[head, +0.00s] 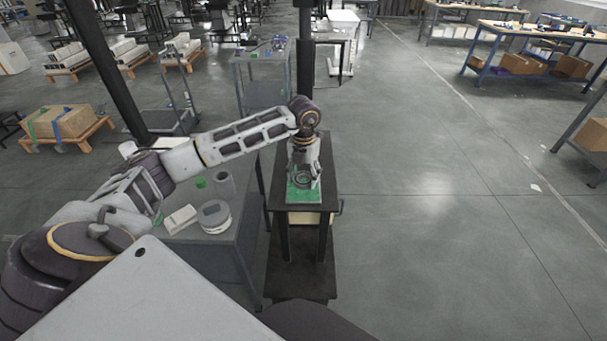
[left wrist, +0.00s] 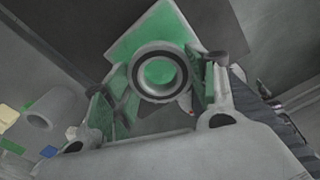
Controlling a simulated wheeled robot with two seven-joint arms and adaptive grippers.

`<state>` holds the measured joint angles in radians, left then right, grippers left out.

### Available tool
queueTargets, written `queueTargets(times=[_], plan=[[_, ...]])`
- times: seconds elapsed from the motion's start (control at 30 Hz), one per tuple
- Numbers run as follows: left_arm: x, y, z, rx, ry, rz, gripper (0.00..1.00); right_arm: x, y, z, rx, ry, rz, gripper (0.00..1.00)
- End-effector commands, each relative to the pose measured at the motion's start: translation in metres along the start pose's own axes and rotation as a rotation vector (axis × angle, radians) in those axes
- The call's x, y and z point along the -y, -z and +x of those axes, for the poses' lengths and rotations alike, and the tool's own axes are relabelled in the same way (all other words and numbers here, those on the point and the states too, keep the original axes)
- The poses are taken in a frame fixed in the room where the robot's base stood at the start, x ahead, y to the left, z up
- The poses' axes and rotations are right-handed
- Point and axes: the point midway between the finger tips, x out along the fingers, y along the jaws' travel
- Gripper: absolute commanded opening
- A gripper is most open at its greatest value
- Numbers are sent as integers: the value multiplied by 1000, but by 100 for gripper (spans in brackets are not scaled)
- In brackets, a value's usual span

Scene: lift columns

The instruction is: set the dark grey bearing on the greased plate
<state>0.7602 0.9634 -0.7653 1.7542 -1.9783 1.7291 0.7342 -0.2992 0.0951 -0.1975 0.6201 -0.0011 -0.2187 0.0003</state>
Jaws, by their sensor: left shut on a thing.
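The dark grey bearing (left wrist: 160,95) is a ring seen from above between the green-padded fingers of my left gripper (left wrist: 163,78) in the left wrist view. The gripper is shut on it. In the head view my left gripper (head: 303,174) points down over the green plate (head: 297,195), which lies on a narrow dark stand. Green of the plate shows through the bearing's hole and beyond it. Whether the bearing touches the plate or hangs just above it, I cannot tell. My right gripper is in neither view.
A grey table (head: 240,238) stands left of the dark stand (head: 326,196). It holds a round grey device (head: 214,217), a white box (head: 180,219) and a grey cylinder (head: 224,185). A cart with small parts stands behind.

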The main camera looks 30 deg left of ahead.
Motion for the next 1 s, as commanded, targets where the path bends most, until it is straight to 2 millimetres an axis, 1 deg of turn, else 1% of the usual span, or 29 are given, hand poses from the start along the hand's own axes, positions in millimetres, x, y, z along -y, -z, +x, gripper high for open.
queueTargets(times=[0.1,0.27,0.57,1.0], plan=[[0,0,9,0,1,0,24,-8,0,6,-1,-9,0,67],[0,0,18,-1,1,0,24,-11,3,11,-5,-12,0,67],[0,0,15,0,0,0,24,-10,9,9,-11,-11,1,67],[0,0,22,0,0,0,24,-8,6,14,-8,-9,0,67]])
